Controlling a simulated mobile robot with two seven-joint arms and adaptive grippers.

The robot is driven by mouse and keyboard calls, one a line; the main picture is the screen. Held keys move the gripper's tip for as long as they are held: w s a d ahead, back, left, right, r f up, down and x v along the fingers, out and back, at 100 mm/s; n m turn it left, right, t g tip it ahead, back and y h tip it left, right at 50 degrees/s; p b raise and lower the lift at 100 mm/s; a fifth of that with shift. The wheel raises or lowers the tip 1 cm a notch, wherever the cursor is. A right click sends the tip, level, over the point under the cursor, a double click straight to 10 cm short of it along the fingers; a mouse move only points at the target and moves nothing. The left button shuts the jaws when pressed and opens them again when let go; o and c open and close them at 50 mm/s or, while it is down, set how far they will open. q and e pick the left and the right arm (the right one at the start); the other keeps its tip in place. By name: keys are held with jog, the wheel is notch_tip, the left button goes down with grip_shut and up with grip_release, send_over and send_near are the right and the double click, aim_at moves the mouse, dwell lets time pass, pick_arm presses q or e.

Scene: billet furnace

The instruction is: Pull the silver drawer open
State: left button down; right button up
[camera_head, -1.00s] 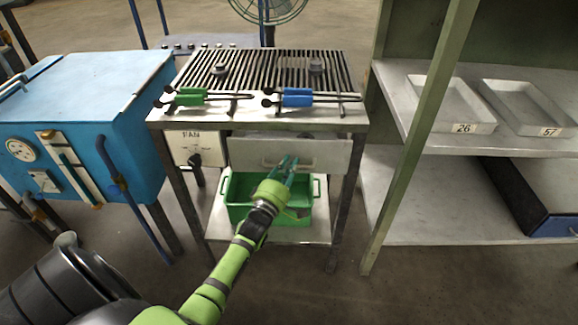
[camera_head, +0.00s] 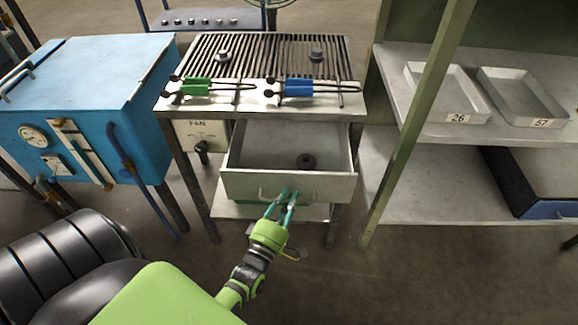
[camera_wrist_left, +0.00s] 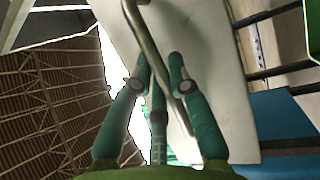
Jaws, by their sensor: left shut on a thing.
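The silver drawer (camera_head: 240,184) stands well out from under the grated table, and its inside shows. A dark ring-shaped thing (camera_head: 307,161) lies in it. My left gripper (camera_head: 284,194) is at the drawer's front, shut on the bar handle (camera_head: 310,195). In the left wrist view the handle (camera_wrist_left: 150,42) runs between the gripper's fingers (camera_wrist_left: 160,68), with the pale drawer front (camera_wrist_left: 205,45) behind it. My right gripper is not in view.
Tongs with green (camera_head: 195,87) and blue (camera_head: 299,88) grips lie on the grated table (camera_head: 350,105). A blue cabinet (camera_head: 90,85) stands left. A green shelf post (camera_head: 415,120) stands right. The floor in front is clear.

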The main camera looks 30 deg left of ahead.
pick_arm(q)
jog(key=s+d+p, duration=0.1)
jog(key=s+d, duration=0.4)
jog(key=s, duration=0.4)
jog(key=shift+d+p, duration=0.3)
jog(key=c, duration=1.2)
grip_release()
jog(key=shift+o, duration=0.2)
jog(key=v, duration=1.2)
jog(key=shift+f, duration=0.15)
